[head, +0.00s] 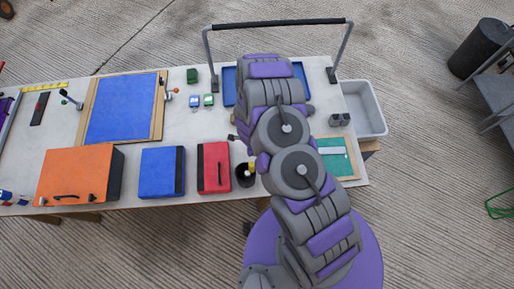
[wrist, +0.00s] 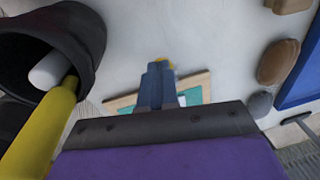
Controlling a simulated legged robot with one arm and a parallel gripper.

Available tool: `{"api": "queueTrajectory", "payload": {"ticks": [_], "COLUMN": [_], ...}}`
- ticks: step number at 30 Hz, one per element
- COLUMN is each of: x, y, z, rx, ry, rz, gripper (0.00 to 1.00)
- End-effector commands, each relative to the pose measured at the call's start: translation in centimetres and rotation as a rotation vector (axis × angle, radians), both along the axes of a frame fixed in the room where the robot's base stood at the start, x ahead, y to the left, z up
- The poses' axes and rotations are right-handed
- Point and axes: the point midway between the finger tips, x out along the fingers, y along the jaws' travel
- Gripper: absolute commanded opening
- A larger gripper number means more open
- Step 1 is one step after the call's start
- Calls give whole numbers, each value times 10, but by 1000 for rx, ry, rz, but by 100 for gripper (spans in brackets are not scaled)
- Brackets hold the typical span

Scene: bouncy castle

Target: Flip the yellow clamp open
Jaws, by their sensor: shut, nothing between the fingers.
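My gripper (wrist: 159,70) points away from the camera in the wrist view, its two blue-grey fingers together and empty. A small yellow piece (wrist: 170,65), which may be the yellow clamp, shows just past the fingertips. The fingers hide most of it, so I cannot tell whether it is open or shut, or whether they touch it. Behind the fingers is a teal board (wrist: 196,95) with a wooden edge. The teal board also shows in the head view (head: 336,166), right of my arm. My arm hides the gripper in the head view, and I cannot make out the clamp there.
A dark cup (wrist: 85,35) holding a yellow and a white stick stands close at left in the wrist view; the cup is beside the red case (head: 214,165) in the head view. A blue tray (head: 229,85) and grey bin (head: 365,108) lie toward the back right.

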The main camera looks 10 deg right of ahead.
Motion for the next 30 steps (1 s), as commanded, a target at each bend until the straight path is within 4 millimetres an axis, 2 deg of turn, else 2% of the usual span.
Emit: {"api": "queueTrajectory", "payload": {"ticks": [23, 26, 30], "x": [-1, -1, -3], "y": [6, 4, -3], "z": [-5, 1, 19], "rx": [-2, -2, 0], "ry": [4, 2, -1], "rz": [0, -1, -1], "gripper": [0, 0, 0]}}
